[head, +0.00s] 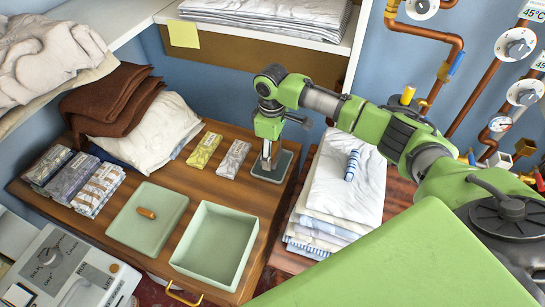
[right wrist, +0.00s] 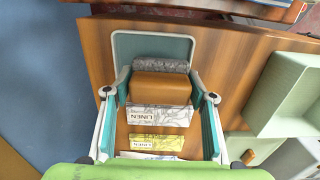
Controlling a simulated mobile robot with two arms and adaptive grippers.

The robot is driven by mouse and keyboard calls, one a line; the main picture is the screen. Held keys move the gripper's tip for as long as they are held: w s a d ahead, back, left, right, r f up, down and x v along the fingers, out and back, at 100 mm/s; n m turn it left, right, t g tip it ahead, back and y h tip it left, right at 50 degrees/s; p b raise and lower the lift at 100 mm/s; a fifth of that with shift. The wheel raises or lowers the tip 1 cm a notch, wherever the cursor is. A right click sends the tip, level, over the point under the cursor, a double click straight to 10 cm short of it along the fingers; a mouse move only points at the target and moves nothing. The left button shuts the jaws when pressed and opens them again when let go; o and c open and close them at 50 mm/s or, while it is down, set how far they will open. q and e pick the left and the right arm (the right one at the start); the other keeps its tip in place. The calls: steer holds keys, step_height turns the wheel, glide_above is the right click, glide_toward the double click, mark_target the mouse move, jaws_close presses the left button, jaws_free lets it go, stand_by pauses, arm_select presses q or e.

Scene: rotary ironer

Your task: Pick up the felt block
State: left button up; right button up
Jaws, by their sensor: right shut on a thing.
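The felt block (right wrist: 161,87) shows in the right wrist view as a tan-brown block with a grey, fuzzy strip along its far side. My right gripper (right wrist: 160,84) has a finger on each side of it and is shut on it. In the head view my right gripper (head: 268,156) points down over a small grey-green tray (head: 283,174) at the right end of the wooden top. There the fingers mostly hide the block. I cannot tell whether the block touches the tray. My left gripper is not in view.
Wrapped linen packs (head: 205,150) lie just left of the tray. An open pale green box (head: 214,246) and its lid (head: 147,220) with a brown handle stand nearer. Folded sheets (head: 342,185) are stacked at the right. A shelf (head: 263,33) with linen hangs behind.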

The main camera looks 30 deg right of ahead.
steer(key=s+a+r+b, duration=0.1)
steer(key=s+a+r, duration=0.6)
steer(key=s, duration=0.3)
steer(key=shift+s+r+b, duration=0.3)
steer(key=shift+r+b, duration=0.1)
steer(key=shift+r, duration=0.4)
